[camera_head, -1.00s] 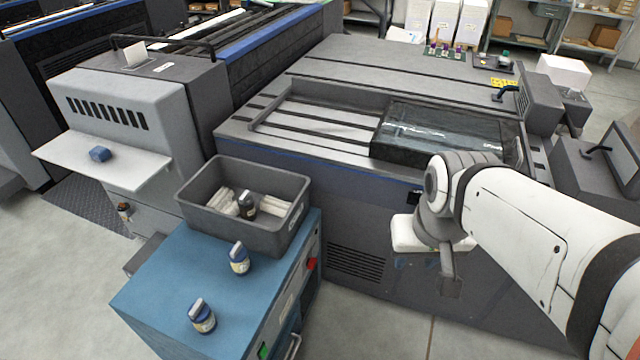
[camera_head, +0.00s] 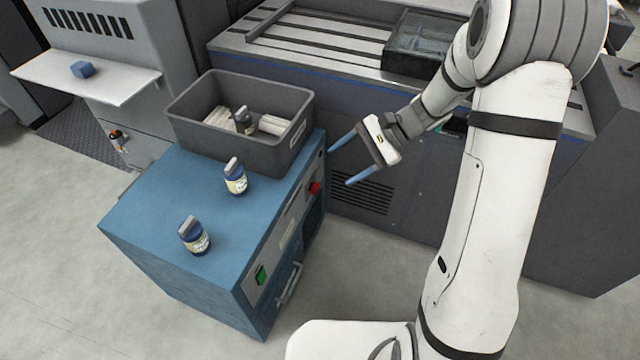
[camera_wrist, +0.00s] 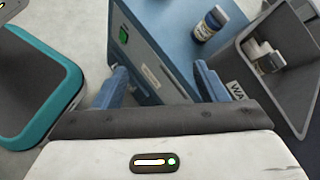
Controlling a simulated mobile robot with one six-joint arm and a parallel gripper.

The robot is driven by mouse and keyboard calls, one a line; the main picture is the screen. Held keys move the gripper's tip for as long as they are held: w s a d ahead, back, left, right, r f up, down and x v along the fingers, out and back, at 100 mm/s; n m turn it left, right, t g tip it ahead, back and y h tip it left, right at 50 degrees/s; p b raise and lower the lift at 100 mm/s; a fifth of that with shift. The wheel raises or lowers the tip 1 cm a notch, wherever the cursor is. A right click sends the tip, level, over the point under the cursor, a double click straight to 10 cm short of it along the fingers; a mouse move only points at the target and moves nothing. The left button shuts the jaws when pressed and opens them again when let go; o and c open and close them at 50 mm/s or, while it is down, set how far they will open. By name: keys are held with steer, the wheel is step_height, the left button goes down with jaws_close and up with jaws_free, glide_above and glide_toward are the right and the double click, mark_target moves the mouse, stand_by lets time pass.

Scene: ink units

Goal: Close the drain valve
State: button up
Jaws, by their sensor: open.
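No part is clearly marked as the drain valve. A small orange and dark fitting (camera_head: 117,136) sits low on the front of the grey machine at the left; it is too small to tell whether it is a valve or how it is set. The blue cabinet (camera_head: 150,205) has a red knob (camera_head: 315,187), a green switch (camera_head: 261,275) and a bar handle (camera_head: 289,285) on its right side. My gripper (camera_head: 339,166) is open and empty, its blue fingers just right of the cabinet. In the wrist view, the fingers (camera_wrist: 160,70) point towards the cabinet, with the green switch (camera_wrist: 123,34) beyond.
A blue block (camera_head: 82,69) lies on the white shelf. A vented machine (camera_head: 362,195) stands behind my gripper. The left floor is clear.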

steer(key=w+a+f+m+t+y+b, duration=0.1)
steer(key=w+f+m+y+b, duration=0.3)
steer(key=f, duration=0.5)
steer(key=w+f+m+t+y+b, duration=0.1)
steer(key=w+f+m+t+b, duration=0.1)
steer(key=w+f, duration=0.55)
steer(key=m+t+y+b, duration=0.2)
steer(key=m+t+b, duration=0.1)
steer(key=m+t, duration=0.35)
glide_toward(319, 188)
steer(key=a, duration=0.1)
steer(key=shift+g, duration=0.35)
steer(key=shift+w+b+x, duration=0.25)
steer(key=shift+b+x, duration=0.2)
steer(key=shift+x, duration=1.55)
steer(key=shift+w+b+x, duration=0.2)
steer(key=shift+b+x, duration=0.2)
steer(key=shift+x, duration=1.6)
steer(key=shift+d, duration=0.2)
steer(key=shift+c, duration=0.4)
